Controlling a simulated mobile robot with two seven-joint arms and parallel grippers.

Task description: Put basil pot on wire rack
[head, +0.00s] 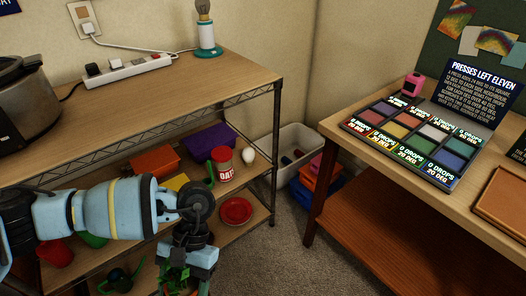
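My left arm comes in from the left, and its light-blue gripper (186,284) points down at the bottom edge, in front of the shelving. Green leaves with a reddish bit, perhaps the basil pot (177,277), show between its fingers. The lower part is cut off by the frame, so I cannot tell whether the fingers grip it. My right gripper is not in view. A metal-framed shelving unit (277,150) with wooden boards stands at the left. I cannot pick out a separate wire rack with certainty.
The shelves hold an oats jar (222,165), a white egg-like object (248,156), a red bowl (236,211) and coloured bins (211,140). A lamp (206,38) and power strip (127,69) stand on top. A table (345,128) with coloured tiles is at the right. Carpet lies between.

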